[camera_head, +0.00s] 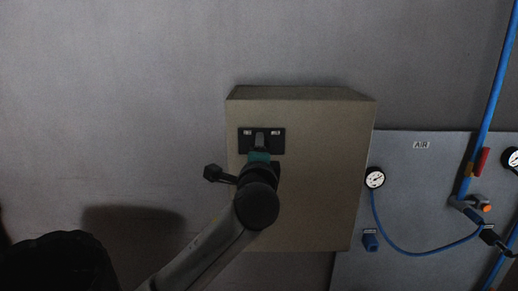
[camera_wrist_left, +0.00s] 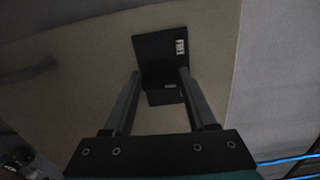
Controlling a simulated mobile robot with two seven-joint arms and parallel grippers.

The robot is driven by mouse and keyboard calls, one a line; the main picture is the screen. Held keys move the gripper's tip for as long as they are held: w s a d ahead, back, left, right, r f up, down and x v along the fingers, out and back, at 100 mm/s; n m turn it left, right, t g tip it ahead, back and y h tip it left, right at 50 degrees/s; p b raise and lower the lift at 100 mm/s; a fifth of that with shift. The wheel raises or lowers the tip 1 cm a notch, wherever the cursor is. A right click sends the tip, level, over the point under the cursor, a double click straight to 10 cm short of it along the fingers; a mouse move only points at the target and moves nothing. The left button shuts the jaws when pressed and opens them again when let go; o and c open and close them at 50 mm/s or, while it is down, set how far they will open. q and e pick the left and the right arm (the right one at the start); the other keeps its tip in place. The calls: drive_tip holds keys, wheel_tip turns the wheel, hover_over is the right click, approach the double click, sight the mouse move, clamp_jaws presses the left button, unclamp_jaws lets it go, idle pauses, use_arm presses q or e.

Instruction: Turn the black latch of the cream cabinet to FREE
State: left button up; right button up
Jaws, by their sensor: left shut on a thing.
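The cream cabinet (camera_head: 310,190) is fixed on the grey wall. Its black latch plate (camera_head: 245,146) sits near the upper left of the front, with two small white labels along its top. In the left wrist view the plate (camera_wrist_left: 150,48) appears turned, and one label (camera_wrist_left: 181,46) seems to read FREE; the other is too small to read. My left gripper (camera_head: 260,146) is in front of the plate, fingers pointing at it. In the left wrist view the gripper (camera_wrist_left: 161,74) is shut on the black latch, which is dark and mostly hidden between the fingertips. My right gripper is not seen.
To the right is a grey panel (camera_head: 405,160) marked AIR, with a pressure gauge (camera_head: 375,178), a blue hose (camera_head: 400,244) and a red-handled valve (camera_head: 481,162) on a blue pipe. The wall left of the cabinet is bare.

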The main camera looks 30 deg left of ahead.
use_arm(q)
drive_tip(key=shift+f+n+p, duration=0.15)
drive_tip(key=shift+n, duration=2.3)
drive_tip(key=shift+f+n+p, duration=0.1)
drive_tip(key=shift+n+p, duration=0.05)
drive_tip(key=shift+n, duration=2.3)
drive_tip(key=o, duration=1.4)
drive_tip(key=shift+c, duration=0.2)
drive_tip(key=shift+d, duration=0.1)
